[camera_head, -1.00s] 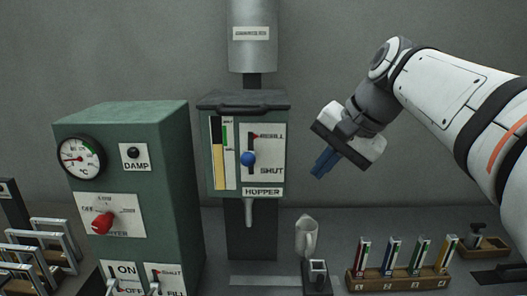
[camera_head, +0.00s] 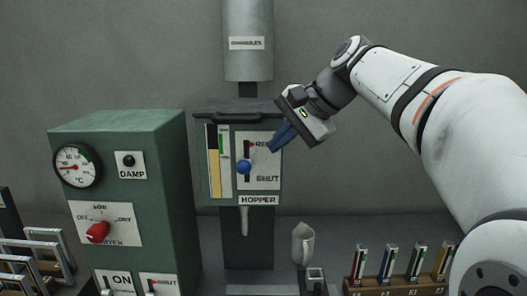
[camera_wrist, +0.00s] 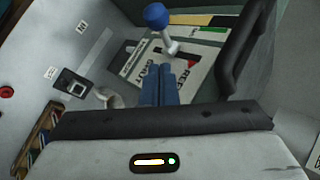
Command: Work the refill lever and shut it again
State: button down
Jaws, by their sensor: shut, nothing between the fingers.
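The refill lever is a blue ball knob (camera_head: 244,167) on a slotted white plate marked REFILL and SHUT, on the front of the green hopper box (camera_head: 212,114). The knob sits around the middle of the slot. A level gauge with a yellow band (camera_head: 213,180) is left of it. My gripper (camera_head: 271,149) has its blue fingers together and empty, just right of and slightly above the knob. In the wrist view the fingers (camera_wrist: 163,72) point at the plate, and the knob (camera_wrist: 157,16) on its pale stem lies beyond their tips, apart from them.
A green cabinet (camera_head: 150,215) with a dial, a red knob and switches stands at the left. Below the hopper are its spout (camera_head: 244,220) and a pale scoop-like jug (camera_head: 303,243). A wooden rack (camera_head: 395,287) of coloured pieces is at the lower right.

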aim_at(244, 167)
jog(key=a+f, duration=0.1)
jog(key=s+a+f, duration=0.1)
jog(key=a, duration=0.1)
jog(key=shift+a, duration=0.25)
jog(key=shift+s, duration=0.1)
jog(key=shift+f, duration=0.15)
